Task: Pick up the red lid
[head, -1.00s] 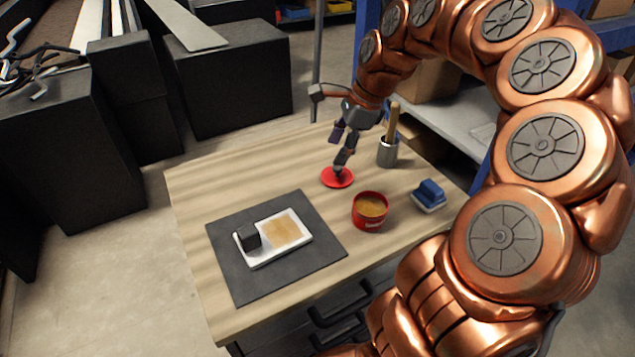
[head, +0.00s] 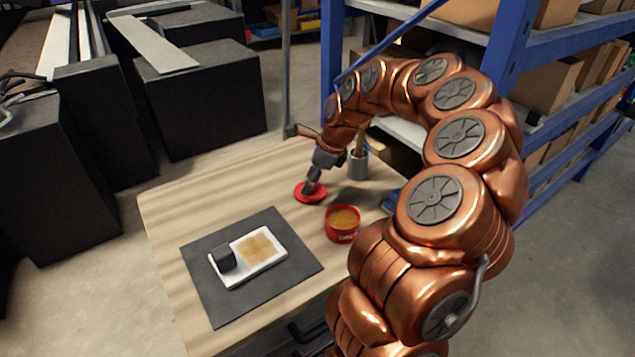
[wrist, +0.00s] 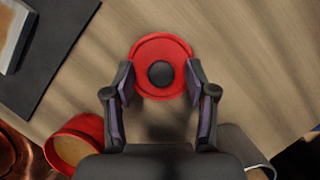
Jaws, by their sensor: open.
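The red lid (head: 309,193) lies flat on the wooden table, behind the red tin. In the wrist view the lid (wrist: 147,52) is a red disc with a round black knob (wrist: 161,74) at its middle. My gripper (wrist: 160,82) is open, with one finger on each side of the knob and the fingertips over the lid's near part. In the head view my gripper (head: 313,186) points down at the lid and hides part of it. I cannot tell whether the fingertips touch the lid.
The open red tin (head: 342,224) with brownish contents stands just in front of the lid. A grey cup (head: 358,166) with a wooden handle is behind right. A white tray (head: 270,263) with a black block (head: 223,258) lies on a dark mat (head: 205,297). A blue item (head: 391,200) is partly hidden by my arm.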

